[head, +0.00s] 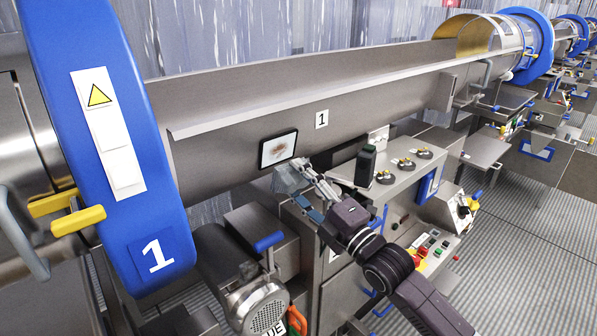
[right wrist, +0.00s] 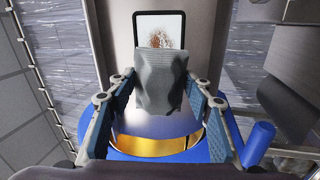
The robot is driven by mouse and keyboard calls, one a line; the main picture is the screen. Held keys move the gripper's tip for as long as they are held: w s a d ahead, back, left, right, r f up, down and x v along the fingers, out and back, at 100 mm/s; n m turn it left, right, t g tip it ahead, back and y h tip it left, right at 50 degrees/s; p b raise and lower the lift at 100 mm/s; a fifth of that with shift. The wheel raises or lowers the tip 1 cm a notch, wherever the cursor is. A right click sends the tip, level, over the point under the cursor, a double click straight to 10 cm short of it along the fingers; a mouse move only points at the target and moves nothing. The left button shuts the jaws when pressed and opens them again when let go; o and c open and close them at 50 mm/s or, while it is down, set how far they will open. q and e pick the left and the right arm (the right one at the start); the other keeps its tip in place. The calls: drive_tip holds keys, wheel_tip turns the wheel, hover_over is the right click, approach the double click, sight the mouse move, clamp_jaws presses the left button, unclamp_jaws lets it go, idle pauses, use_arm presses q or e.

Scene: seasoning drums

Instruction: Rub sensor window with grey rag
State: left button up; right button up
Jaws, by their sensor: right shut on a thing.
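The sensor window (head: 278,149) is a black-framed pale panel on the side of the steel trough, with a reddish-brown smear near its middle. It also shows at the top of the right wrist view (right wrist: 160,31), its lower part hidden behind the rag. The grey rag (right wrist: 159,82) hangs between the fingers of my right gripper (right wrist: 158,90), which is shut on it. In the head view the right gripper (head: 305,178) holds the rag (head: 288,180) just below the window. I cannot tell whether rag and window touch. My left gripper is not in view.
A motor (head: 255,300) sits below. The big blue ring (head: 95,130) marked 1 stands left.

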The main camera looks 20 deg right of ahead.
sight(269, 154)
drive_tip(key=shift+w+a+r, duration=0.3)
drive_tip(key=shift+w, duration=0.3)
drive_tip(key=x, duration=0.2)
drive_tip(key=shift+w+a, duration=0.15)
drive_tip(key=shift+w, duration=0.2)
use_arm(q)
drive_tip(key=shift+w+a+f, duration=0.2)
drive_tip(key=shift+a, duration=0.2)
use_arm(e)
drive_tip(key=shift+w+a+r, duration=0.15)
drive_tip(key=shift+w+a, duration=0.1)
drive_tip(key=shift+w, duration=0.35)
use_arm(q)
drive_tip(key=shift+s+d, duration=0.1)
use_arm(e)
drive_tip(key=shift+w+a+r, duration=0.1)
drive_tip(key=shift+w, duration=0.2)
drive_tip(key=shift+w+a+r, duration=0.1)
drive_tip(key=shift+w+a, duration=0.1)
drive_tip(key=shift+w, duration=0.45)
use_arm(q)
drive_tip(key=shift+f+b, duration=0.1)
drive_tip(key=shift+b, duration=0.2)
